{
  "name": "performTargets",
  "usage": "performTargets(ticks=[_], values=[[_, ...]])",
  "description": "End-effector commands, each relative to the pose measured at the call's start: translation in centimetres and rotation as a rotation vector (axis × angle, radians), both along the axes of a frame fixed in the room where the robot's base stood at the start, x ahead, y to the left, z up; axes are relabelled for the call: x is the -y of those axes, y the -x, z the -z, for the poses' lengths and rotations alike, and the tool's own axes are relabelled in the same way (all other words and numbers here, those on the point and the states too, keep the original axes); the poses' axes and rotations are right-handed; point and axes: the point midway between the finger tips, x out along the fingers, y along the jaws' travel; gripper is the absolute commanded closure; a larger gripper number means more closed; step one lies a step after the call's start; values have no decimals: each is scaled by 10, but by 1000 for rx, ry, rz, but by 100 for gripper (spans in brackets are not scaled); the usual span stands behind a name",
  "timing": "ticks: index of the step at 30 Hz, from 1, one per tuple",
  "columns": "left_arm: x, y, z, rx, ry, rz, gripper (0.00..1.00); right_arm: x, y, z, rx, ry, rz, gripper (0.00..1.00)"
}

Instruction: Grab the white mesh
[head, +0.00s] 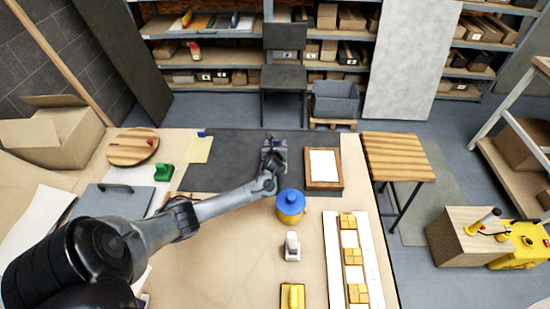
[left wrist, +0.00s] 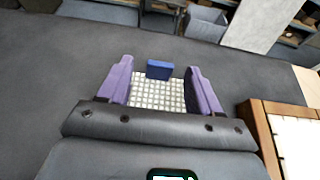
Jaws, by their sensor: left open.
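The white mesh (left wrist: 158,96) is a pale square grid on the dark mat, seen in the left wrist view. A small blue block (left wrist: 159,69) sits at its far edge. My left gripper (left wrist: 160,78) is open, with one purple finger on each side of the mesh. I cannot tell whether the fingers touch it. In the head view my left gripper (head: 274,146) is over the dark mat (head: 225,165) and mostly hides the mesh. My right gripper is not in view.
A wooden tray (head: 341,183) with a white sheet lies right of my gripper. A yellow pot with a blue lid (head: 291,202) stands nearer. A long white panel with yellow tiles (head: 350,262) lies at the front right. The mat left of the gripper is mostly clear.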

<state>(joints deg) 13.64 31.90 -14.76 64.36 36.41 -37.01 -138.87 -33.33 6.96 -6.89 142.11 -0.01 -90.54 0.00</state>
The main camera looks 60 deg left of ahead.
Motion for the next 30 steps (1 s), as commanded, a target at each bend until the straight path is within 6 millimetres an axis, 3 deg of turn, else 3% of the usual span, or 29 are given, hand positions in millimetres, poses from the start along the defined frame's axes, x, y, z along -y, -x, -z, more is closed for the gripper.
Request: performTargets(ticks=[6,15,26,30], values=[[-15,-11,9,-1,1,-1,36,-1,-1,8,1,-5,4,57],[-17,-12,9,0,0,0,38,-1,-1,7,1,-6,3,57],[-17,-12,9,-1,1,0,93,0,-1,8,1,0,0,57],[-17,-12,9,0,0,0,96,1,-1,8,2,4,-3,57]])
